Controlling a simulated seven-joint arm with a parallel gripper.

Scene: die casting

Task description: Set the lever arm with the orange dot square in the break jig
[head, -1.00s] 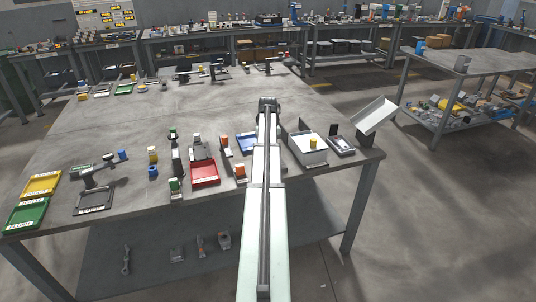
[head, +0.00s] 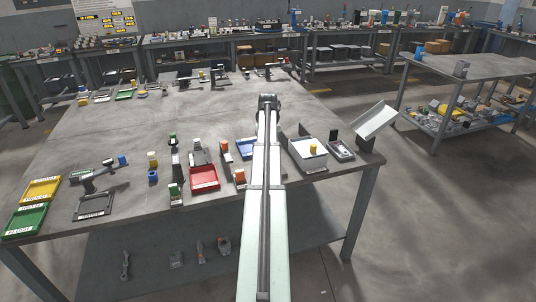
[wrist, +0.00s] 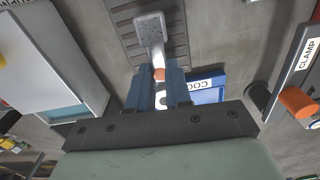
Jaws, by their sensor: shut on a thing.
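In the wrist view my gripper (wrist: 159,72) is shut on a grey metal lever arm (wrist: 150,28). Its squarish pitted head points away from me, over a dark ribbed surface. An orange patch (wrist: 159,75) shows on it between the fingertips, and a pale part shows nearer the palm. The fingers hide the middle of the part. I cannot tell whether it touches the ribbed surface. In the head view my arm's end (head: 268,101) is over the table's right half, and my own arm hides the fingers. I cannot make out for certain which fixture is the break jig.
A blue tray (wrist: 207,92) with a partly hidden label lies just right of the fingers. A white box (wrist: 45,60) stands left. A clamp station (wrist: 306,60) with an orange cylinder (wrist: 298,102) is at right. A red tray (head: 204,179) lies left of my arm. The far table middle is clear.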

